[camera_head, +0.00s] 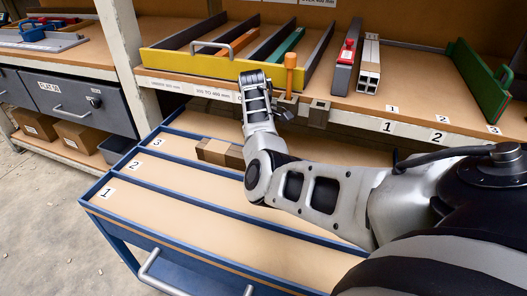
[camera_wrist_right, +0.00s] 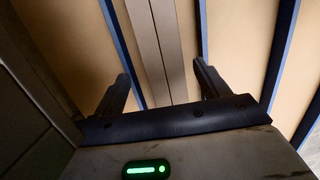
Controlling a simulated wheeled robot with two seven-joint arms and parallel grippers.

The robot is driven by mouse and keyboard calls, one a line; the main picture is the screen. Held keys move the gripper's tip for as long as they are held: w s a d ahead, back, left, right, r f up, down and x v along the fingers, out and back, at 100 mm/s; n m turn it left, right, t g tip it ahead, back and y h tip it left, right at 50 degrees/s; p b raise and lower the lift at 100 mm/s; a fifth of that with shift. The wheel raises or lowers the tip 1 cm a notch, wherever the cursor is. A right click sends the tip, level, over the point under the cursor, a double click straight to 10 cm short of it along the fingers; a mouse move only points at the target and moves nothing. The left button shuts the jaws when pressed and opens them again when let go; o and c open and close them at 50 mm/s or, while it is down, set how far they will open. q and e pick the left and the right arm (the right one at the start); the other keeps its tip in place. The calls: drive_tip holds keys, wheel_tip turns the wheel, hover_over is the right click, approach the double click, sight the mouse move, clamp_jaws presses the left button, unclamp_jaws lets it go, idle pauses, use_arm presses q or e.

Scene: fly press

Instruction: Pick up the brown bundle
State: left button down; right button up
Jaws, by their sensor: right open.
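The brown bundle (camera_head: 218,152) lies lengthwise in a lane of the blue-edged cart top, near the label 3. My arm covers its right part in the head view. In the right wrist view the bundle (camera_wrist_right: 157,40) shows as long brown-grey bars with a dark seam, running between the fingers. My right gripper (camera_wrist_right: 161,70) is open, with one finger to each side of the bundle. I cannot tell its height above the bundle. Its fingertips are not clear in the head view, where my right arm stands across the cart. My left gripper is not in view.
Blue dividers (camera_head: 190,183) separate the cart's lanes. The front lanes look bare. Behind the cart is a bench shelf with a yellow-fronted rack (camera_head: 190,62), an orange handle (camera_head: 291,75), a red-topped bar (camera_head: 345,62) and a green plate (camera_head: 478,80). Grey drawers (camera_head: 75,103) stand at left.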

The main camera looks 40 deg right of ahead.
drive_tip(key=f, duration=0.1)
drive_tip(key=f+b, duration=0.1)
drive_tip(key=f, duration=0.2)
drive_tip(key=shift+s+a+f, duration=0.15)
drive_tip(key=shift+a, duration=0.15)
drive_tip(key=shift+f, duration=0.15)
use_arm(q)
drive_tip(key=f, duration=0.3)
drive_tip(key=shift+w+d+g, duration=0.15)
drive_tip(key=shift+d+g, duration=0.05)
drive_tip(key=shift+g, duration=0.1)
use_arm(e)
drive_tip(key=shift+d, duration=0.1)
drive_tip(key=c, duration=1.6)
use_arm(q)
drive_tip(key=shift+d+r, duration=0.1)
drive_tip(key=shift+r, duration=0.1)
use_arm(e)
drive_tip(key=shift+o, duration=0.2)
drive_tip(key=shift+r, duration=0.2)
